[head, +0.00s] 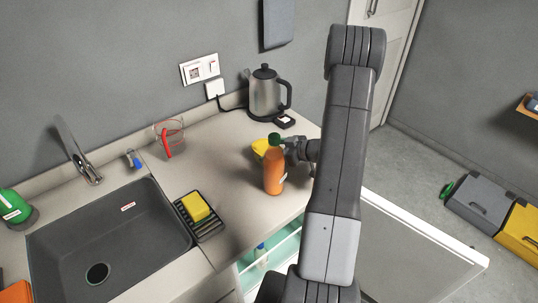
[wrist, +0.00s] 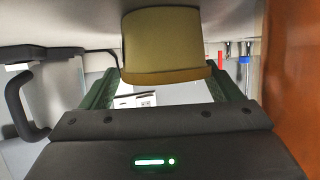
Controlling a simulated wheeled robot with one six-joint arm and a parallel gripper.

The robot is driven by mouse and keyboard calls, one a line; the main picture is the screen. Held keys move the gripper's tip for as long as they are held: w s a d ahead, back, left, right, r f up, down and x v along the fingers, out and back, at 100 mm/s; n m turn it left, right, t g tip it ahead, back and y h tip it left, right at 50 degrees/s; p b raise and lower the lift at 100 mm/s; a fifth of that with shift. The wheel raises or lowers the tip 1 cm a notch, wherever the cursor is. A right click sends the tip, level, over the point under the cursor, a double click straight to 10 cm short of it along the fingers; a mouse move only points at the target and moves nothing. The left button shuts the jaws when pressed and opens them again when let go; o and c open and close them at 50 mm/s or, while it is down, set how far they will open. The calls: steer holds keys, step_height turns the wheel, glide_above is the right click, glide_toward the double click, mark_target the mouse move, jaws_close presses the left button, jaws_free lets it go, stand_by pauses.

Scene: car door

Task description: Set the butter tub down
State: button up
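The butter tub (head: 259,148) is yellow and partly hidden behind an orange bottle in the head view. In the wrist view the tub (wrist: 166,42) fills the top middle, between my green fingertips, which meet its two sides. My gripper (head: 284,147) reaches in from the right at the tub, and it also shows in the wrist view (wrist: 165,78). It looks shut on the tub. I cannot tell whether the tub's base touches the counter (head: 228,172).
The orange bottle (head: 274,172) with a green cap stands close in front of my gripper. The kettle (head: 265,95) stands behind. A measuring cup (head: 169,138), a sponge rack (head: 199,215) and the sink (head: 110,240) are left. Counter between cup and bottle is clear.

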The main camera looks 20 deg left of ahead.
steer(key=shift+r, duration=0.2)
steer(key=shift+c, duration=0.6)
